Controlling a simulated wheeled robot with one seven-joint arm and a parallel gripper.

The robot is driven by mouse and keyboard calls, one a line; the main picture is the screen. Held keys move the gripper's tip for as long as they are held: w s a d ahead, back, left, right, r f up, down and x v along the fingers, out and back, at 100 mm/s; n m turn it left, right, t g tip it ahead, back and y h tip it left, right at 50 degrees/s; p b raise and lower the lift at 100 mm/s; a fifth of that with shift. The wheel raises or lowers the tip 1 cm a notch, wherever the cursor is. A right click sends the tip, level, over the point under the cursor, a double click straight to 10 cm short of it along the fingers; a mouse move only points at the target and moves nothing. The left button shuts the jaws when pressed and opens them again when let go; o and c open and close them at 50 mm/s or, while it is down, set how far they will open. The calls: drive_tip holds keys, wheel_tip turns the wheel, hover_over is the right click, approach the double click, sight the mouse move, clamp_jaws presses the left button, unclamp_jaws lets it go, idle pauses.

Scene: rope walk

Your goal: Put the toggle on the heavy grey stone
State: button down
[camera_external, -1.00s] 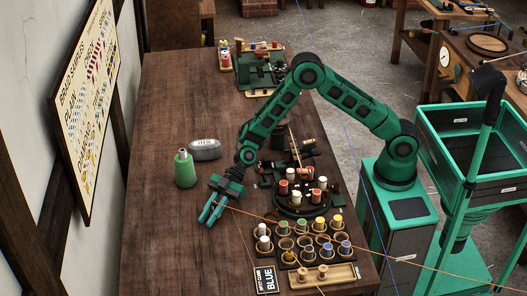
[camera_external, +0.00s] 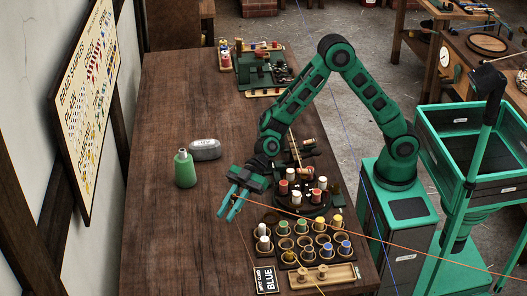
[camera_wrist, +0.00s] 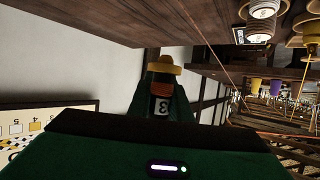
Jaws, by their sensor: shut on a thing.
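The heavy grey stone (camera_external: 205,149) is a rounded block with a pale label on the table, behind and left of my gripper. My gripper (camera_external: 226,214) points down toward the front left, over the table and apart from the stone. In the wrist view my gripper (camera_wrist: 160,98) is shut on a small bobbin-like piece (camera_wrist: 161,67) with a yellow end, an orange band and a label reading 3. An orange thread (camera_external: 330,228) runs from near the gripper to the right. I cannot tell which thing is the toggle.
A green bottle (camera_external: 185,169) stands left of the stone. To the right of my gripper are a round dark stand of bobbins (camera_external: 301,210), a rack of bobbins and cups (camera_external: 303,243) and a wooden tray (camera_external: 340,274).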

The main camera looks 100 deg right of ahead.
drive_tip(key=w+d+r+m+t+h, duration=0.1)
drive_tip(key=w+d+r+m+h, duration=0.15)
drive_tip(key=d, duration=0.85)
drive_tip(key=w+d+r+m+t+h, duration=0.1)
drive_tip(key=w+d+r+t, duration=0.15)
drive_tip(key=d, duration=0.75)
drive_tip(key=w+d+r+m+h, duration=0.1)
drive_tip(key=d+r+m+h, duration=0.15)
drive_tip(key=d, duration=0.85)
hover_over(195, 146)
drive_tip(key=shift+n+t+y, duration=0.25)
drive_tip(key=shift+n+y, duration=0.05)
drive_tip(key=shift+y, duration=0.1)
wheel_tip(195, 146, down, 6)
drive_tip(key=shift+s+a, duration=0.15)
drive_tip(key=shift+d+f, duration=0.25)
drive_tip(key=shift+d, duration=0.05)
drive_tip(key=shift+f, duration=1.9)
drive_tip(key=shift+f, duration=0.1)
drive_tip(key=c, duration=1.7)
unclamp_jaws()
drive_tip(key=shift+c, duration=0.2)
drive_tip(key=shift+o, duration=0.6)
